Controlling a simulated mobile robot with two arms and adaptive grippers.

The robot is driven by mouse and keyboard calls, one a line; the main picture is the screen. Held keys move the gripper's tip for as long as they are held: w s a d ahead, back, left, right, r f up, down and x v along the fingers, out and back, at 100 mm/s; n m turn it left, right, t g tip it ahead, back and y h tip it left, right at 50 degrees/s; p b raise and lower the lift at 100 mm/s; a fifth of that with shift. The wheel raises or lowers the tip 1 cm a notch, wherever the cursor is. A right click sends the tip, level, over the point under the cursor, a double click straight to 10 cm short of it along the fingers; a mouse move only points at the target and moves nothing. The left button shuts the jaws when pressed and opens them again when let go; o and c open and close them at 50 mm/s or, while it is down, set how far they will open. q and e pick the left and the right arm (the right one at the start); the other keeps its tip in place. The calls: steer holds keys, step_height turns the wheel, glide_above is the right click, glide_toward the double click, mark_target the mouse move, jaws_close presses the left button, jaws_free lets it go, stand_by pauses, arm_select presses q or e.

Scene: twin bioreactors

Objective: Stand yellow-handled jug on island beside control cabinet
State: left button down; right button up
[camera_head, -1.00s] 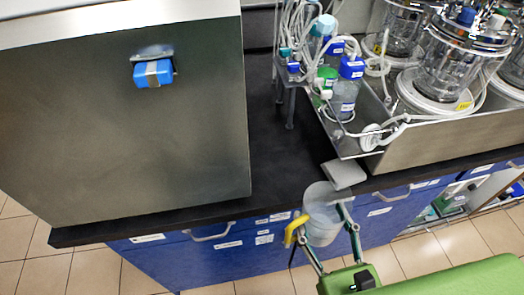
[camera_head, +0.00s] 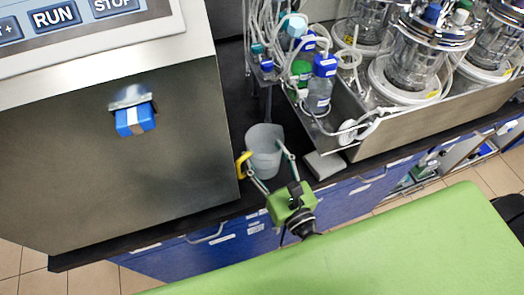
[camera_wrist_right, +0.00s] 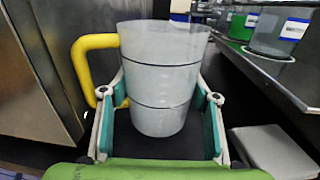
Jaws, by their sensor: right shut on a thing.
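The jug (camera_head: 264,150) is translucent white with a yellow handle (camera_head: 243,164) on its left side. My right gripper (camera_head: 270,170) is shut on the jug's body, one finger on each side, and the jug looks upright. In the right wrist view the jug (camera_wrist_right: 162,75) fills the space between the fingers. The jug is over the black island top (camera_head: 232,110), in the gap right of the grey control cabinet (camera_head: 130,160). I cannot tell whether its base touches the top. My left gripper is not in view.
A steel tray (camera_head: 400,125) with glass vessels and tubing stands to the right. Blue-capped bottles (camera_head: 319,85) are behind the jug. A flat grey block (camera_head: 325,165) lies at the island's front edge, right of the gripper. Bare black top shows behind the jug.

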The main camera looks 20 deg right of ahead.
mark_target(258, 151)
steer(key=shift+w+r, duration=0.1)
steer(key=shift+w, duration=0.6)
steer(key=f, duration=0.3)
steer(key=shift+w+a+f, duration=0.1)
steer(key=shift+w+f, duration=0.05)
steer(key=shift+w, duration=0.1)
steer(key=shift+f, duration=0.2)
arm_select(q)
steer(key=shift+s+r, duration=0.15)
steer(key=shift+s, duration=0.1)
arm_select(e)
steer(key=shift+f, duration=0.15)
steer(key=o, duration=1.4)
steer(key=shift+s, duration=0.1)
